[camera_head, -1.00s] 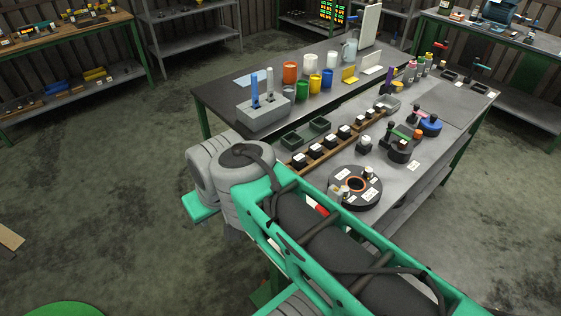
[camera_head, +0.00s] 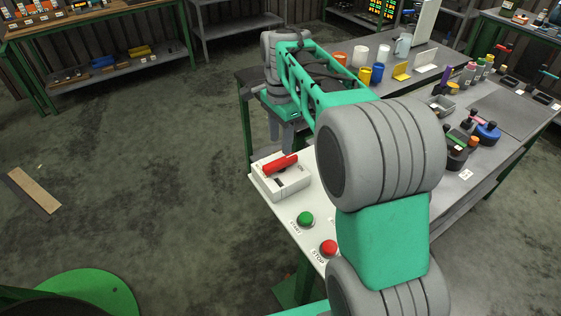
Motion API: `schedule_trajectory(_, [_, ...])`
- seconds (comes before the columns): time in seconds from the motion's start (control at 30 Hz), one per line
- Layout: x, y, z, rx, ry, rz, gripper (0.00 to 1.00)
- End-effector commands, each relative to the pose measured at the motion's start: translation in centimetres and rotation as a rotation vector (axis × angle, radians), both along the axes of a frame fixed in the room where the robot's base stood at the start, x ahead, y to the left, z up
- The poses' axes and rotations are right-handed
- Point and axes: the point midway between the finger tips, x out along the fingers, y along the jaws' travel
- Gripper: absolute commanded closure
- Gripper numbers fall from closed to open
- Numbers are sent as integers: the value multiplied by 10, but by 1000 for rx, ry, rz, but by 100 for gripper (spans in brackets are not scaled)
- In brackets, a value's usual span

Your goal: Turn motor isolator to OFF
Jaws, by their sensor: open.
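The motor isolator is a pale box (camera_head: 270,187) with a red handle (camera_head: 281,165) on top, at the near left corner of the bench. The handle lies slanted, its right end higher in the picture. Small print beside the handle, at its right, seems to read ON; the rest is too small to read. My gripper (camera_head: 281,138) points down just beyond the isolator, its grey fingers apart and empty. It is close to the handle in the picture, but I cannot tell the exact gap. My arm hides part of the bench to the right.
A green START button (camera_head: 305,219) and a red STOP button (camera_head: 329,247) sit on the white panel nearer me. Cups and a yellow holder (camera_head: 401,71) stand farther back. Clear floor (camera_head: 130,170) lies to the left.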

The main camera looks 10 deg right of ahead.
Motion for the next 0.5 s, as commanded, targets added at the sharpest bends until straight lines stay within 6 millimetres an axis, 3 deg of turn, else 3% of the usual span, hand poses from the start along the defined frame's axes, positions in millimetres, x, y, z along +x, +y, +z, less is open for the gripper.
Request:
schedule_trajectory(0.33, [1, 0, -55, 0, 4, -12, 55])
schedule_trajectory(0.5, [2, 1, -73, 0, -1, -10, 55])
